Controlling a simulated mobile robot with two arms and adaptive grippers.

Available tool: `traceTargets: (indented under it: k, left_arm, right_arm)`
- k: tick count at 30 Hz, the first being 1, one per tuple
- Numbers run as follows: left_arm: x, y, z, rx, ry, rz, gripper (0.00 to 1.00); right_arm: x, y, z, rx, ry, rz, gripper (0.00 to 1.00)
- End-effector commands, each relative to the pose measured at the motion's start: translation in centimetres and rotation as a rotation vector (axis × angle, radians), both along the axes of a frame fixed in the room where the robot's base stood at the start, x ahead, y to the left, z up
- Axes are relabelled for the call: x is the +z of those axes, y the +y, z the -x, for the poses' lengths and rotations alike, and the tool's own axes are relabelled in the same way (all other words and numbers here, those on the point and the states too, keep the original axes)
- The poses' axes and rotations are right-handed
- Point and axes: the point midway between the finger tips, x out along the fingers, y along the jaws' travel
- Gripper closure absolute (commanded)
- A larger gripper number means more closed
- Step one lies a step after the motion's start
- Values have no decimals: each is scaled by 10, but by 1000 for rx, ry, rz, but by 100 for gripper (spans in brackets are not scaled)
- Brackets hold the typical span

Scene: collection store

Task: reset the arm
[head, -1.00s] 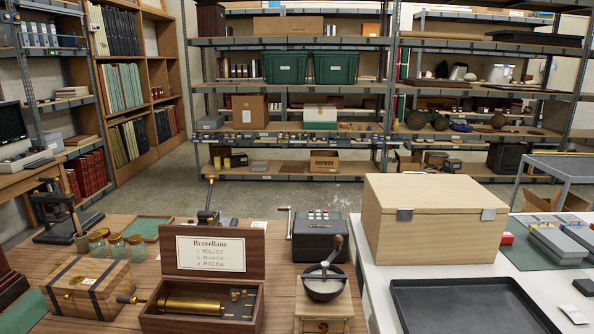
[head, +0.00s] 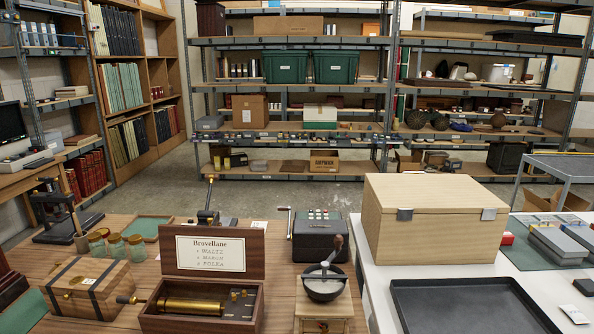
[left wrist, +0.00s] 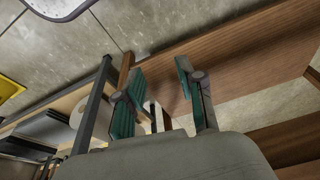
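My left gripper (left wrist: 163,90) shows in the left wrist view. Its two fingers with teal pads stand apart, and nothing is between them. Neither gripper shows in the head view, and my right gripper is in no view. The left wrist view is tilted, with a brown wooden board (left wrist: 245,50) beyond the fingers and a grey concrete-like surface (left wrist: 90,40) behind.
In the head view, a wooden table (head: 95,250) carries an open music box (head: 205,316), a banded chest (head: 88,287), glass jars, a grinder (head: 323,286) and a dark machine (head: 320,238). The white table at right holds a wooden case (head: 430,235) and black tray (head: 470,308).

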Motion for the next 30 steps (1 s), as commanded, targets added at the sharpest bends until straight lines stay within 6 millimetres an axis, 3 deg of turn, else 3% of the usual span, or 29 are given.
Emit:
traceTargets:
  k: [5, 8, 12, 15, 21, 24, 30]
  left_arm:
    - [-92, 2, 20, -7, 48, -4, 62]
    - [-148, 6, 45, -13, 74, -8, 62]
    - [-212, 13, 94, -21, 110, -12, 62]
    - [-244, 20, 130, -25, 131, -15, 62]
    - [-274, 30, 183, -33, 154, -19, 62]
    - [-278, 33, 193, -35, 158, -20, 62]
    - [-278, 33, 196, -35, 158, -20, 62]
  right_arm:
    - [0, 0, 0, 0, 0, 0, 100]
    - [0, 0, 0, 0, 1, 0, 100]
    - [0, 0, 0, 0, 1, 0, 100]
    - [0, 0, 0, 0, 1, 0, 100]
    - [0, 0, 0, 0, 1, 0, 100]
    - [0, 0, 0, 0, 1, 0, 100]
    - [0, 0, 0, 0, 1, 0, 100]
